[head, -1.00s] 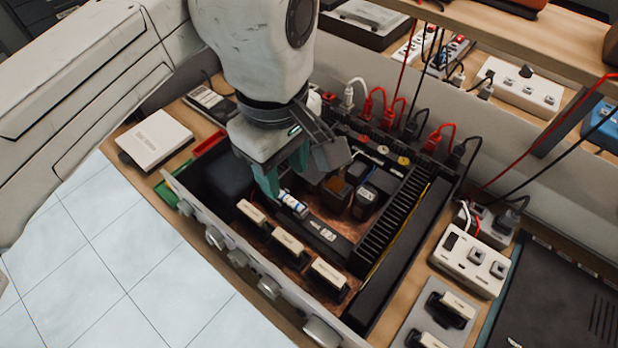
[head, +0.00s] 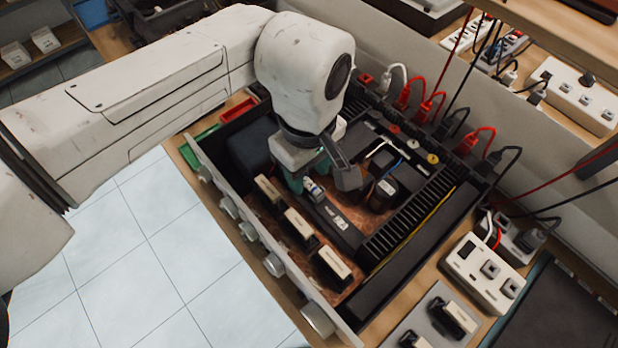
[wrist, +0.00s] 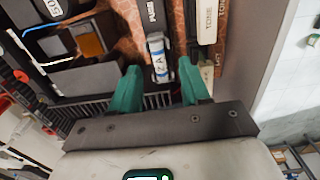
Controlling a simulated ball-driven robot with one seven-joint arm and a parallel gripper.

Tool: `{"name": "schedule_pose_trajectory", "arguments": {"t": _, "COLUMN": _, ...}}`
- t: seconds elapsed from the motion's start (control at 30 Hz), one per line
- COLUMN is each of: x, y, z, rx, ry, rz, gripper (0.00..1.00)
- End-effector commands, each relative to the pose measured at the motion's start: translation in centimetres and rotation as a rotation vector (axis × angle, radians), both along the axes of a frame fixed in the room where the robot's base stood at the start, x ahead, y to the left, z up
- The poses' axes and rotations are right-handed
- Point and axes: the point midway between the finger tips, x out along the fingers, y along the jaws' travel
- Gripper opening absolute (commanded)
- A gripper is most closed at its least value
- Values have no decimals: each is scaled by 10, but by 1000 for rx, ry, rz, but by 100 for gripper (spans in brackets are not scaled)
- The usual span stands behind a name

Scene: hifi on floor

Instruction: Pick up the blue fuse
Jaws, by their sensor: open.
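The blue fuse (wrist: 157,57) is a small white cylinder with blue bands and print, seated in a dark holder inside the opened device. In the head view the fuse (head: 314,191) shows just beside my teal fingertips, partly hidden by them. My gripper (wrist: 159,76) is open and empty, its two teal fingers on either side of the fuse's near end in the wrist view. I see gaps on both sides, so neither finger appears to touch it. In the head view my gripper (head: 307,180) is down inside the device, over the fuse.
Cream-topped blocks (head: 301,224) stand in a row beside the fuse. A black capacitor (head: 383,194) and a finned heatsink (head: 408,225) are on the other side. The device's front panel (head: 263,240) has several knobs. Red and black cables (head: 478,140) rise behind.

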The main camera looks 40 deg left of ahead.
Motion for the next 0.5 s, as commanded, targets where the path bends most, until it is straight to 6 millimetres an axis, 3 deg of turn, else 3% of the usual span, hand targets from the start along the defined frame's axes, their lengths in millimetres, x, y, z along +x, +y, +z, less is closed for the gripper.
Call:
{"name": "schedule_pose_trajectory", "arguments": {"t": 0.13, "x": 0, "y": -1, "z": -16, "rx": 0, "ry": 2, "rz": -1, "gripper": 46}}
{"name": "schedule_pose_trajectory", "arguments": {"t": 0.4, "x": 1, "y": -1, "z": -19, "rx": 1, "ry": -1, "rz": -2, "gripper": 46}}
{"name": "schedule_pose_trajectory", "arguments": {"t": 0.5, "x": 1, "y": -1, "z": -19, "rx": 1, "ry": 0, "rz": -2, "gripper": 38}}
